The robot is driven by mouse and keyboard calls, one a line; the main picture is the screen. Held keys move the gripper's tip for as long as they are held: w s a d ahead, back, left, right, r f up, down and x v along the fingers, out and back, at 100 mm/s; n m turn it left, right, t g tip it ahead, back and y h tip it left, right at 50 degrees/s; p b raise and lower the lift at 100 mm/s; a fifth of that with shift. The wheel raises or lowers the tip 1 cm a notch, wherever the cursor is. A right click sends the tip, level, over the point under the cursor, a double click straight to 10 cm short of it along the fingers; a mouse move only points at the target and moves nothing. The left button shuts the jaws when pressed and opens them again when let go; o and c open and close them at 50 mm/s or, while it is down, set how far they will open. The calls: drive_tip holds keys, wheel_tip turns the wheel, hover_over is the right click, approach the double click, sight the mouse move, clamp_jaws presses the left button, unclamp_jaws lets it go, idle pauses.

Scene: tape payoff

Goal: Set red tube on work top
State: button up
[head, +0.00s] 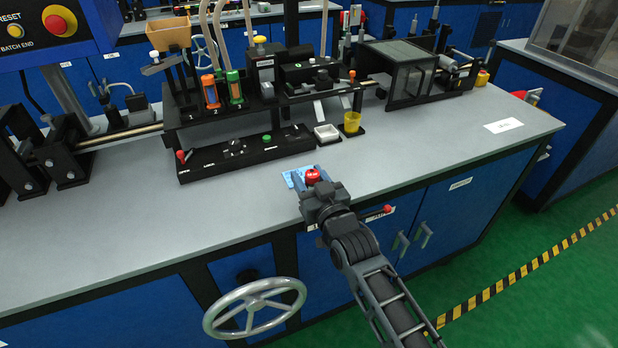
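A bright red round-topped piece (313,176) shows just beyond the end of my arm, above a light blue patch (292,178) at the front of the grey work top (415,155). I cannot tell whether it is the red tube. My gripper (314,184) is right at this red piece; its fingers are hidden by my wrist, so its opening and any grip do not show. An orange-red tube (210,91) stands upright in the black rack beside a green tube (235,87), well away from my gripper.
A black panel (247,153) with levers lies behind my gripper to the left. A white dish (326,134) and a yellow cup (352,122) stand behind it. A handwheel (254,308) sticks out from the bench front.

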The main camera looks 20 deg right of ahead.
drive_tip(key=shift+o, duration=1.2)
drive_tip(key=shift+r, duration=0.15)
drive_tip(key=shift+s, duration=0.2)
drive_tip(key=s+b, duration=0.1)
drive_tip(key=s, duration=1)
drive_tip(key=shift+s, duration=0.35)
